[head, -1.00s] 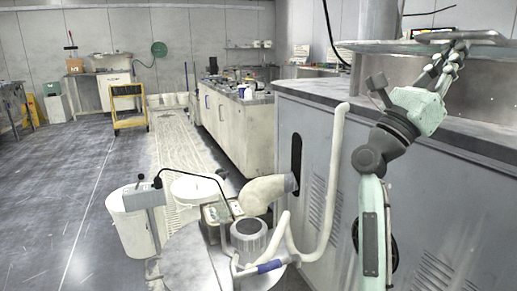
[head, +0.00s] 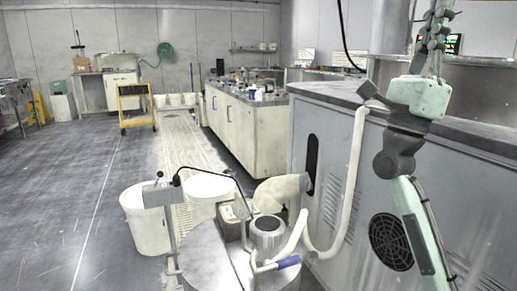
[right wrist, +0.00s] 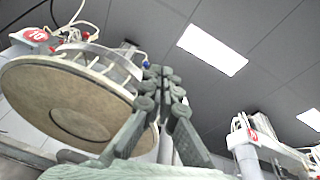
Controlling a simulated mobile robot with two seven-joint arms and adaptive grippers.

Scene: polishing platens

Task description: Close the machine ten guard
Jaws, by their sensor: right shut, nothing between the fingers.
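In the right wrist view a red tag marked 10 (right wrist: 36,34) hangs at the upper left, by a large round tan disc (right wrist: 30,95) seen from below. A clear curved part with white ribs (right wrist: 115,68) sits above the disc; I cannot tell whether it is the guard. My right gripper (right wrist: 165,78) is shut and empty, pointing up, just right of the disc in the picture. In the head view the right gripper (head: 438,12) rises to the top edge, above the grey cabinet (head: 360,150). No guard panel is clearly visible in the head view. My left gripper is out of view.
A pale bent pipe (head: 350,185) stands before the cabinet. A white bin (head: 147,225) stands at the lower left. A yellow cart (head: 135,105) is farther back. Open floor (head: 60,190) lies to the left. Another red-tagged machine (right wrist: 250,135) shows in the wrist view.

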